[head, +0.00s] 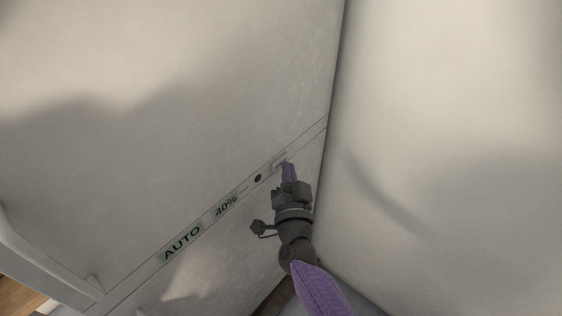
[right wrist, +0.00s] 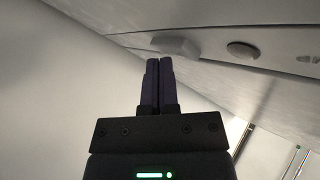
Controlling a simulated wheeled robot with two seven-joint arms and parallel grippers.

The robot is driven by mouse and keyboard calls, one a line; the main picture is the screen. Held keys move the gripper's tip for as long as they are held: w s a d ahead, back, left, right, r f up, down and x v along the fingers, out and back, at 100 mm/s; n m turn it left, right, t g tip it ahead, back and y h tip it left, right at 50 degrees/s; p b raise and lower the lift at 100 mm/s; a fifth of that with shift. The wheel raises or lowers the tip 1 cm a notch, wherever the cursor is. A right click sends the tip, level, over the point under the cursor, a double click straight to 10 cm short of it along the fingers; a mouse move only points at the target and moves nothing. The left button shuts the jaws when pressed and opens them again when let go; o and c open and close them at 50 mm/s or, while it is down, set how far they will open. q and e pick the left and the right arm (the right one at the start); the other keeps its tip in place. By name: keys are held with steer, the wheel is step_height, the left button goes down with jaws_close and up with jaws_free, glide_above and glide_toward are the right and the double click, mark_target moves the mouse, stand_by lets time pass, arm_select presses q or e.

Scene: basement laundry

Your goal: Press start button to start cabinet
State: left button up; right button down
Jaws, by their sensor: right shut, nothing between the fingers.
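The cabinet (head: 170,120) is a white front with a slanting control strip. The strip carries a display reading AUTO (head: 182,243), a display reading 40% (head: 227,204), a small dark round spot (head: 257,178) and a pale raised button (head: 279,160) at its right end. My left gripper is not in view.
A plain white wall or panel (head: 450,120) stands close on the right of the cabinet, meeting it at a corner near my right arm. A pale handle (head: 45,262) sticks out at the lower left. A bit of wooden floor (head: 18,298) shows below it.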

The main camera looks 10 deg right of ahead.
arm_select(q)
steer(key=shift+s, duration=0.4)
arm_select(e)
steer(key=shift+w+a, duration=0.2)
steer(key=shift+w, duration=0.05)
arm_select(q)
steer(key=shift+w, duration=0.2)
arm_select(e)
steer(key=shift+s+d, duration=0.1)
steer(key=shift+s+d+r+p, duration=0.1)
steer(key=shift+s+d+p, duration=0.15)
steer(key=shift+s+p, duration=0.1)
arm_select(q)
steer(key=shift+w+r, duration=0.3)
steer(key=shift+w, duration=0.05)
arm_select(e)
steer(key=shift+s+d, duration=0.15)
steer(key=shift+s, duration=0.05)
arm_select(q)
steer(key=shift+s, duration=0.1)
